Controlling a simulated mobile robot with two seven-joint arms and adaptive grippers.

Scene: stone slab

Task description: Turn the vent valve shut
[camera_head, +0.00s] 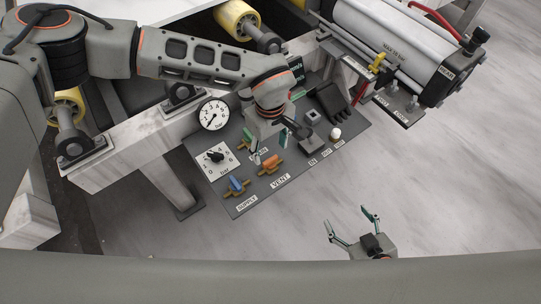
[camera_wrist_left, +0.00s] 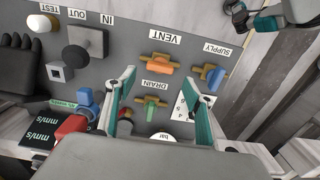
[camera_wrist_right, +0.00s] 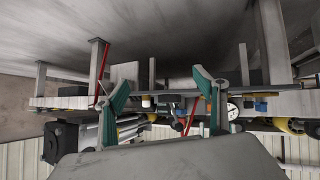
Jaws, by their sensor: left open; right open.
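The vent valve (camera_head: 270,163) has an orange handle on a brass body and sits above the VENT label on the sloping grey panel (camera_head: 245,205). It also shows in the left wrist view, where the orange handle (camera_wrist_left: 160,65) lies beyond and between the fingertips. The handle's exact angle to the body is hard to tell. My left gripper (camera_head: 268,148) is open and empty over the panel, close to the valve; I see no contact. It shows open in its wrist view (camera_wrist_left: 161,74). My right gripper (camera_head: 349,220) is open and empty, away from the panel.
A pressure gauge (camera_head: 213,114), a dial (camera_head: 214,158) and a black knob (camera_wrist_left: 88,39) are also near. A cylinder (camera_head: 385,45) lies behind. Open floor (camera_head: 440,180) is to the right.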

